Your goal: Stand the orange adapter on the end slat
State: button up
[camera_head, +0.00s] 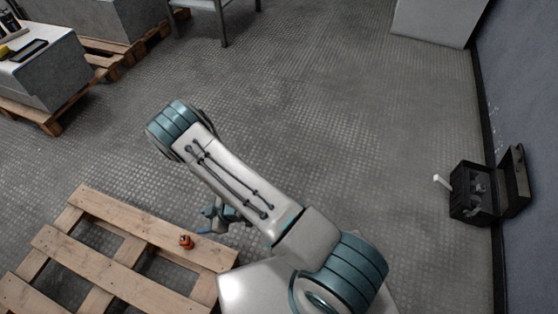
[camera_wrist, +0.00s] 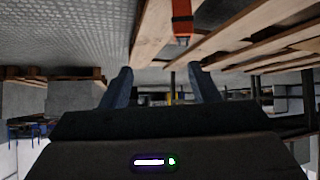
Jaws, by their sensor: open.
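The small orange adapter (camera_head: 186,241) is on the pallet's end slat (camera_head: 130,218), the one nearest my gripper, toward that slat's right part. It looks upright. In the wrist view the adapter (camera_wrist: 182,18) shows at the top edge, partly cut off, with a grey tip; the picture is upside down. My gripper (camera_head: 226,213) is beside the end slat, up and right of the adapter, partly hidden by my arm. In the wrist view my gripper (camera_wrist: 162,80) has its fingers wide apart with nothing between them, and the adapter is apart from them.
The wooden pallet has open gaps between its slats. A black open case (camera_head: 478,195) stands by the right wall. A grey block with items (camera_head: 45,70) sits on another pallet at the upper left. The floor beyond the end slat is clear.

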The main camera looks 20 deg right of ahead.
jog(key=w+d+r+m+t+h, duration=0.1)
jog(key=w+d+r+m+h, duration=0.15)
jog(key=w+r, duration=0.25)
jog(key=w+d+r+m+t+h, duration=0.1)
jog(key=w+d+r+h, duration=0.1)
jog(key=w+d+r, duration=0.3)
jog(key=d+r+m+h, duration=0.3)
jog(key=d+r, duration=0.4)
jog(key=r, duration=0.5)
jog(key=s+d+r+m+g+h, duration=0.1)
jog(key=s+d+r+m, duration=0.1)
jog(key=s+d+r, duration=0.3)
jog(key=s+d+r+m+g+h, duration=0.1)
jog(key=s+d+r+m, duration=0.25)
jog(key=r, duration=0.35)
jog(key=s+r+m+g, duration=0.1)
jog(key=s+r, duration=0.2)
jog(key=s, duration=0.4)
jog(key=s+d+r+m+g, duration=0.1)
jog(key=s+r, duration=0.3)
jog(key=s, duration=0.2)
jog(key=shift+s+d+g, duration=0.25)
jog(key=shift+s+g, duration=0.05)
jog(key=shift+s, duration=0.1)
